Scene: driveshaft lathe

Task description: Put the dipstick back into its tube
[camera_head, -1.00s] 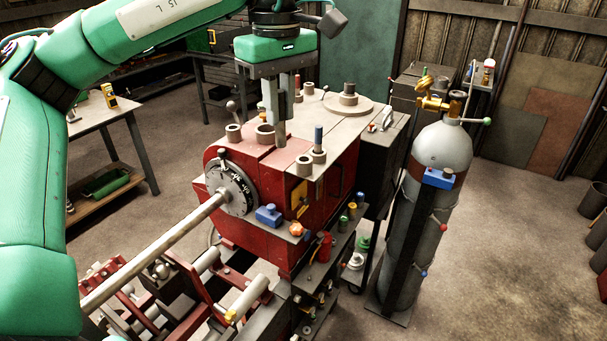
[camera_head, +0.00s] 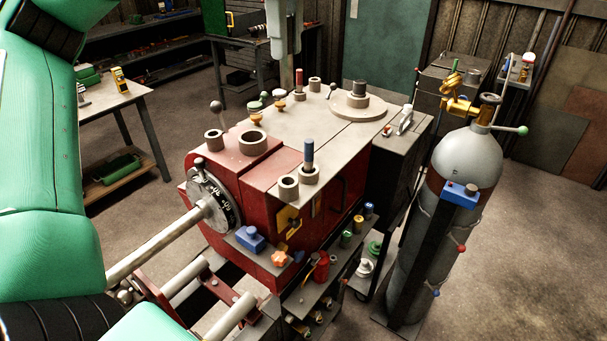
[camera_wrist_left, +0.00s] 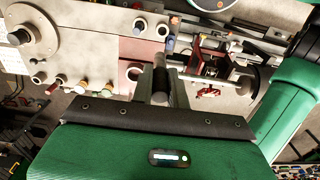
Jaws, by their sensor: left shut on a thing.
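I cannot tell which is the dipstick's tube. My right gripper is not in view.
A blue-topped peg (camera_head: 308,152) stands in a collar, and a red peg (camera_head: 299,80) stands farther back. A round flange (camera_head: 358,105) and a ball-topped lever (camera_head: 217,108) rise from the top. A gas cylinder (camera_head: 468,160) stands at the right.

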